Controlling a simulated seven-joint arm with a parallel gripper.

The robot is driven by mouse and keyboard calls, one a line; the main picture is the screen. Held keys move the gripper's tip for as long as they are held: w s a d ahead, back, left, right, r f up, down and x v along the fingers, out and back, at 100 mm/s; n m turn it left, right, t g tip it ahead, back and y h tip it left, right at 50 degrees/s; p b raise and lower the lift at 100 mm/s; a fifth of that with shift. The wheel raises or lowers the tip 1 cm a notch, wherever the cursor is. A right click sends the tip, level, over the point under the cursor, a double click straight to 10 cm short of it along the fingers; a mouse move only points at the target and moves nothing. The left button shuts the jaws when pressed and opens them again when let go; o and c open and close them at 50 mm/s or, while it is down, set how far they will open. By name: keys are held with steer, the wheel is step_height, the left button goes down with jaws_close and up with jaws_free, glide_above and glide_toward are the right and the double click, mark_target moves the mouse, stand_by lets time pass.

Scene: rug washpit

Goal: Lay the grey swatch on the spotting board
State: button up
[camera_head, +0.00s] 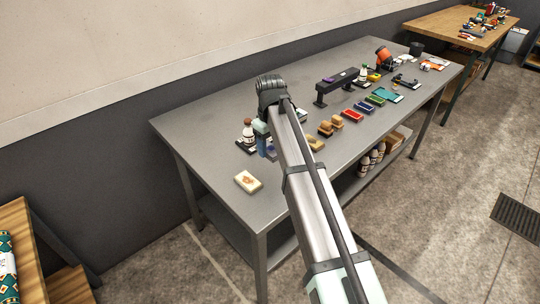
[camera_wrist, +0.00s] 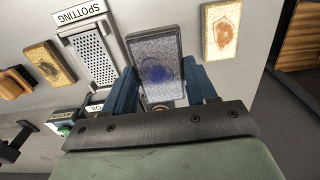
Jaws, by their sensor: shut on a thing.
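The grey swatch (camera_wrist: 158,52), with a dark blue stain in its middle, is between the two blue fingers of my gripper (camera_wrist: 163,84) in the wrist view. The gripper is shut on it. The spotting board (camera_wrist: 92,58) is a perforated metal plate with a SPOTTING label, left of the swatch in the wrist view. Nothing lies on the part of it that shows. The held swatch is beside the board, not over it. In the head view my gripper (camera_head: 264,140) is at the table's left part, and my arm seems to hide the board.
A cream swatch with an orange-brown stain (camera_wrist: 222,30) lies to the right in the wrist view; it also shows in the head view (camera_head: 248,182). A tan swatch (camera_wrist: 48,62) lies left of the board. Bottles (camera_head: 247,132) stand near my gripper. The table's (camera_head: 195,134) left end is mostly clear.

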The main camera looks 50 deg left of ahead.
steer(key=w+r, duration=0.2)
steer(key=shift+w+a, duration=0.15)
steer(key=shift+w, duration=0.15)
steer(key=w, duration=0.8)
steer(key=shift+d+f, duration=0.2)
steer(key=shift+f, duration=2.8)
steer(key=shift+f, duration=0.45)
steer(key=o, duration=1.4)
steer(key=shift+r, duration=0.15)
